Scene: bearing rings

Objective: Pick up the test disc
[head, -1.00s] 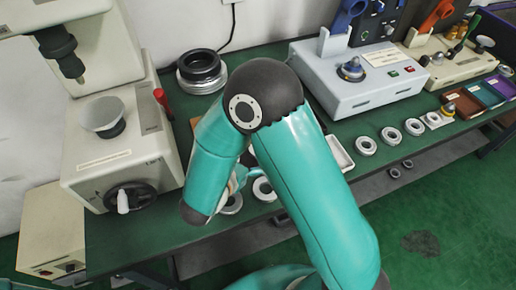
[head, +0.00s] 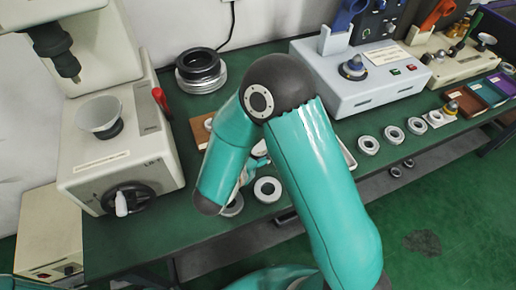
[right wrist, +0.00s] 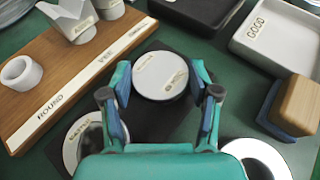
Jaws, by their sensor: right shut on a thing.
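The test disc (right wrist: 160,75) is a round, pale, flat-topped piece with small labels, in the upper middle of the right wrist view. My right gripper (right wrist: 163,88) is shut on it, one teal and blue finger at each side. A dark mat (right wrist: 176,121) lies beneath; I cannot tell whether the disc is clear of it. In the head view, my right forearm hides the disc and most of the gripper. My left gripper is not in view.
A wooden board (right wrist: 75,68) with white holders lies left of the disc. A black tray (right wrist: 197,10), a white tray (right wrist: 270,62) marked GOOD and a wooden block (right wrist: 298,103) lie beyond and right. Rings (right wrist: 84,145) sit near the gripper. A press machine (head: 120,150) stands left.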

